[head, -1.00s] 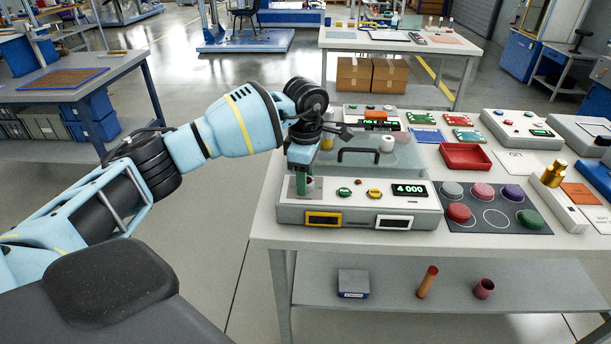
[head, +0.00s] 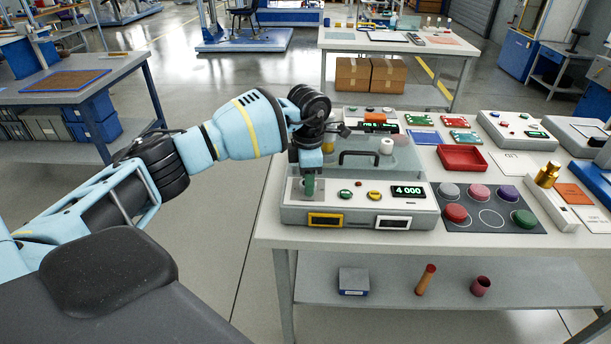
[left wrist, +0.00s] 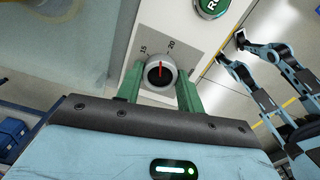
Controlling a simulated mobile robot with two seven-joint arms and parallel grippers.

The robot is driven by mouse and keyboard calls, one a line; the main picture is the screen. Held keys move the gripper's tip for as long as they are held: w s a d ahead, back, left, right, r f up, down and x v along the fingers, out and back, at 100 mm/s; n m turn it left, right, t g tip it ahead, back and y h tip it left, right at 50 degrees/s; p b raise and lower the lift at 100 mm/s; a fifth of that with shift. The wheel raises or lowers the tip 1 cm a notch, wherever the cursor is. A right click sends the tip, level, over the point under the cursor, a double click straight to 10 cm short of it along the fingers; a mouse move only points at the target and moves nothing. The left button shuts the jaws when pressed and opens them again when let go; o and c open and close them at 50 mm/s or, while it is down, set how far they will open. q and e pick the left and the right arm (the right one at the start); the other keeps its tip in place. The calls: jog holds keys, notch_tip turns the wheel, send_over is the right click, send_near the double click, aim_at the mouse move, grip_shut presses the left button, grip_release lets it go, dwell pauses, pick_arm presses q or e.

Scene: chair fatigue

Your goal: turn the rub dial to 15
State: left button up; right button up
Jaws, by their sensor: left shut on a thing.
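The rub dial (left wrist: 160,74) is a round silver knob with a dark face and a red pointer, on the grey panel of the tester (head: 300,216). In the left wrist view its pointer lies between the printed 15 and 20. My left gripper (left wrist: 158,92) has its green fingers on either side of the knob and is shut on it. In the head view the left gripper (head: 310,187) points down at the panel's left end and hides the dial. My right gripper is not in view.
The tester has a green button (head: 345,195), a yellow button (head: 374,195) and a display (head: 408,191) reading 4 000. A clear cover with a black handle (head: 373,154) stands behind my gripper. A dark mat (head: 470,219) with coloured discs lies to the right.

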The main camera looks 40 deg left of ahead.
pick_arm(q)
jog(key=n, duration=0.1)
jog(key=n+p, duration=0.1)
jog(key=n, duration=0.1)
jog(key=n+p, duration=0.1)
jog(key=n, duration=0.1)
jog(key=shift+r, duration=0.25)
jog(key=shift+f+n+p, duration=0.15)
jog(key=shift+n+p, duration=0.25)
jog(key=shift+n, duration=0.9)
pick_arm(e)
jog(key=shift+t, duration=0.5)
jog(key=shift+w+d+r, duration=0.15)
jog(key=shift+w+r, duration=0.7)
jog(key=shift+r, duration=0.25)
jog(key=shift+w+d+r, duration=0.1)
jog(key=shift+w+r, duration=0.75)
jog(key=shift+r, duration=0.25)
pick_arm(q)
jog(key=o, duration=1)
jog(key=shift+f, duration=0.1)
jog(key=shift+r, duration=3.95)
